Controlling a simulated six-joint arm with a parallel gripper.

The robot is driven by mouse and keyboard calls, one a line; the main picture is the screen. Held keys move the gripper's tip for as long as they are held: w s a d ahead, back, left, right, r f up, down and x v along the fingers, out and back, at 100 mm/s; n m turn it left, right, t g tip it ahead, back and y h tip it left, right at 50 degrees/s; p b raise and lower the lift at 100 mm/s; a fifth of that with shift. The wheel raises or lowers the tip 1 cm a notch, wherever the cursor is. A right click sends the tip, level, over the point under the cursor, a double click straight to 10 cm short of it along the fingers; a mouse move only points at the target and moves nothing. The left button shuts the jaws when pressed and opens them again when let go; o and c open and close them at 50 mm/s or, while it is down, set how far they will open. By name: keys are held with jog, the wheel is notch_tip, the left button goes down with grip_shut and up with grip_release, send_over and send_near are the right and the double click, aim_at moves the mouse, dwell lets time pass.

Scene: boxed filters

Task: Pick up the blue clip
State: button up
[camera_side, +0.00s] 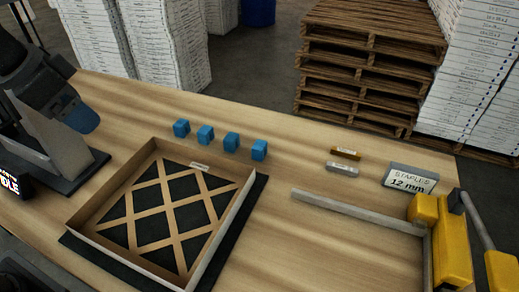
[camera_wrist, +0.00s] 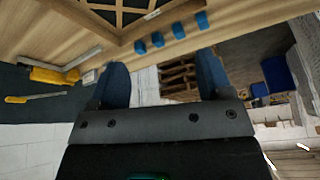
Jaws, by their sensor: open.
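Several small blue clips (camera_side: 205,134) stand in a spaced row on the wooden table, just beyond the far edge of the boxed filter (camera_side: 247,207). In the wrist view, only some blue clips (camera_wrist: 158,39) show, near the top, beyond my fingertips. My gripper (camera_wrist: 162,78) has two dark blue fingers, spread wide with nothing between them. In the side view, a blue finger end of my gripper (camera_side: 80,115) shows at the upper left, above the table and left of the clips, not touching them. The other finger cannot be made out there.
The open cardboard tray holds a dark filter with a crisscross lattice on a black mat (camera_side: 252,200). At right lie a yellow bar clamp (camera_side: 423,212), a "STAPLES 12 mm" box (camera_side: 410,179) and two small bars (camera_side: 343,168). Pallets (camera_side: 365,65) stand behind the table.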

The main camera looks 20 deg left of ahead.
jog(key=w+d+m+g+h, duration=0.1)
jog(key=w+d+m, duration=0.3)
jog(key=w, duration=0.6)
jog(key=m+g+h, duration=0.2)
jog(key=m+g, duration=0.1)
jog(key=m, duration=0.7)
send_over(259, 144)
jog(key=a, duration=0.6)
notch_tip(259, 144, down, 10)
jog(key=x, duration=0.9)
jog(key=shift+s+d+r, duration=0.1)
jog(key=shift+s+d, duration=0.1)
jog(key=shift+d, duration=0.15)
jog(key=shift+x, duration=2.95)
jog(key=shift+s+d+r, duration=0.1)
jog(key=shift+c, duration=0.2)
jog(key=c, duration=1)
jog(key=shift+o, duration=0.2)
jog(key=shift+r, duration=0.1)
